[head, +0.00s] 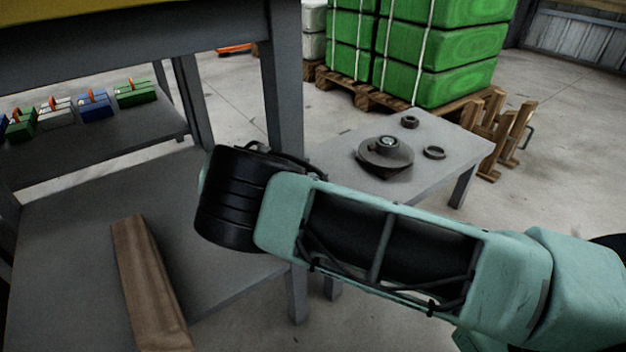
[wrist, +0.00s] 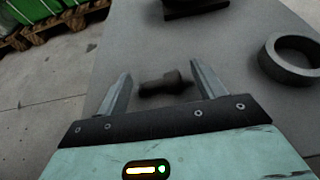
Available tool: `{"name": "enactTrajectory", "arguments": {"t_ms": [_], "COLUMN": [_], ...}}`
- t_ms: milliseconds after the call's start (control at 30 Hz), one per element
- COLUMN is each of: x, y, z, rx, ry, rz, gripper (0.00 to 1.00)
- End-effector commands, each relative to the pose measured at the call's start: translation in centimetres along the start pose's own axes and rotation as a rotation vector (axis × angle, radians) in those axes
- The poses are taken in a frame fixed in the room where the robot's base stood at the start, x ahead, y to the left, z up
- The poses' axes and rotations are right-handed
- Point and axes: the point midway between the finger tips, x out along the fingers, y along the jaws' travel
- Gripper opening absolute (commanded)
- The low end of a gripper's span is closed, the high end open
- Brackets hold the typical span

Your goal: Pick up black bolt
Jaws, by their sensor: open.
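The black bolt (wrist: 165,83) lies on the grey tabletop in the wrist view, on its side with its length running across the picture. My gripper (wrist: 160,85) is open, with one finger to the left of the bolt and one to the right. The bolt appears between or just beyond the fingertips; I cannot tell whether they touch it. In the head view my arm crosses the picture, and neither the gripper nor the bolt can be made out there.
The small grey table (head: 455,140) also holds a dark flanged part (head: 385,157), a ring (head: 434,152) and a nut (head: 410,121). The ring also shows in the wrist view (wrist: 268,68). A shelf unit (head: 283,80) stands left; pallets with green sacks (head: 440,50) stand behind.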

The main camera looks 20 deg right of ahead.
Motion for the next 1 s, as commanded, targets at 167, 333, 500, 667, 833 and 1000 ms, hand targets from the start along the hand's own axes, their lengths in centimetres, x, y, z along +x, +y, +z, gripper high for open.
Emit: {"name": "enactTrajectory", "arguments": {"t_ms": [167, 333, 500, 667, 833, 1000], "x": [1.0, 0.9, 0.9, 0.9, 0.8, -0.1], "y": [0.1, 0.0, 0.0, 0.0, 0.0, 0.0], "z": [0.0, 0.1, 0.1, 0.1, 0.3, 2.5], "rx": [0.001, 0.001, 0.001, 0.001, 0.001, 0.001], "ry": [0.000, 0.000, 0.000, 0.000, 0.001, 0.001], "rz": [0.001, 0.001, 0.001, 0.001, 0.001, 0.000], "gripper": [0.69, 0.69, 0.24, 0.20, 0.20, 0.20]}}
